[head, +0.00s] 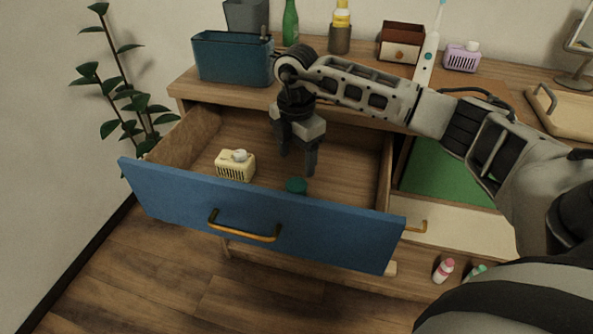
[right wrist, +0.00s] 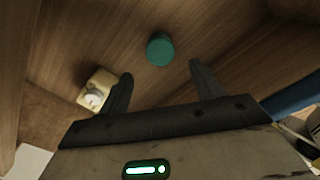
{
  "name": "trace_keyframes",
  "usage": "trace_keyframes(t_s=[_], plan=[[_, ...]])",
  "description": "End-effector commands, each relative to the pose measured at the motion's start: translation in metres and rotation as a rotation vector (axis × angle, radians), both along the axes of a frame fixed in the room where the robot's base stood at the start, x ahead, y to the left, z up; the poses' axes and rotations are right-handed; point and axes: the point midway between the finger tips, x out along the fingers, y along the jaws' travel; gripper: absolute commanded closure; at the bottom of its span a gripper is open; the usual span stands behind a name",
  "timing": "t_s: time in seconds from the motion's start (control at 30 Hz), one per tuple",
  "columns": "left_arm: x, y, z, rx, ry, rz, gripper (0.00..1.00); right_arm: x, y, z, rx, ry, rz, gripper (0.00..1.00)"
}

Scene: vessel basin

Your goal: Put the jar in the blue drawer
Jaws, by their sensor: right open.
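The blue drawer (head: 165,198) is pulled open, with a brass handle on its blue front. A jar with a green lid (head: 296,186) is inside the drawer, close behind the front panel; its lower part is hidden in the head view. The jar's round green lid (right wrist: 160,49) also shows in the right wrist view, just beyond the fingertips and between their lines. My right gripper (head: 298,168) is open over the drawer, fingers pointing down, apart from the jar. Its two fingers show in the right wrist view (right wrist: 160,78) with nothing between them. My left gripper is not in view.
A cream basket-like item (head: 235,166) lies in the drawer left of the jar and shows in the right wrist view (right wrist: 96,90). The tabletop above holds a teal bin (head: 230,60), a green bottle (head: 290,24) and a purple basket (head: 462,57). Small bottles (head: 444,270) stand low at right.

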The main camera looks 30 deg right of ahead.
Motion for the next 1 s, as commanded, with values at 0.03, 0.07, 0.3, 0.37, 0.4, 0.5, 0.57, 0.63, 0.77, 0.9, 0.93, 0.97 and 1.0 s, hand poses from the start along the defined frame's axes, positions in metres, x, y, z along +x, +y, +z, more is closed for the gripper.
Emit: trace_keyframes(t_s=[0.03, 0.07, 0.3, 0.37, 0.4, 0.5, 0.57, 0.63, 0.77, 0.9, 0.93, 0.97, 1.0], plan=[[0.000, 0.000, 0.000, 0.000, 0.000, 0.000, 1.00, 0.000, 0.000, 0.009, -0.001, -0.002, 0.000, 0.34], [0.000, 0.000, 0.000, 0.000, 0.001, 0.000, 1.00, 0.000, 0.000, 0.012, -0.001, -0.001, 0.000, 0.34], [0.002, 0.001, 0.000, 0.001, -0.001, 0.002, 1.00, 0.000, 0.000, 0.026, 0.000, 0.001, -0.002, 0.34], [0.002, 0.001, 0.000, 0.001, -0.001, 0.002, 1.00, 0.000, 0.000, 0.026, 0.000, 0.001, -0.002, 0.34], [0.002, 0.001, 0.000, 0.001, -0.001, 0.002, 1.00, 0.000, 0.000, 0.026, 0.000, 0.001, -0.002, 0.34], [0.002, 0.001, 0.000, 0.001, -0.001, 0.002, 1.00, 0.000, 0.000, 0.026, 0.000, 0.001, -0.001, 0.34], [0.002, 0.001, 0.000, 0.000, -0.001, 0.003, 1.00, 0.000, 0.000, 0.025, 0.000, 0.001, -0.001, 0.34], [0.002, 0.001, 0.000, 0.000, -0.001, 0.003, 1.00, 0.000, 0.000, 0.025, 0.000, 0.001, -0.001, 0.34], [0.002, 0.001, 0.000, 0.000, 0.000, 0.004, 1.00, 0.000, 0.000, 0.025, 0.000, 0.001, -0.001, 0.34], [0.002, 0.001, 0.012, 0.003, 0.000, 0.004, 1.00, 0.000, 0.000, 0.038, 0.000, 0.000, -0.001, 0.34], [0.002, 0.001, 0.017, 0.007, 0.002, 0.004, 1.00, 0.000, 0.000, 0.045, 0.000, 0.000, -0.001, 0.34], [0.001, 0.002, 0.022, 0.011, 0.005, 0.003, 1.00, 0.000, 0.000, 0.052, 0.000, 0.000, -0.001, 0.34], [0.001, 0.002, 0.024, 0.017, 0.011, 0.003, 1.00, 0.000, 0.000, 0.058, 0.000, 0.000, -0.001, 0.34]])
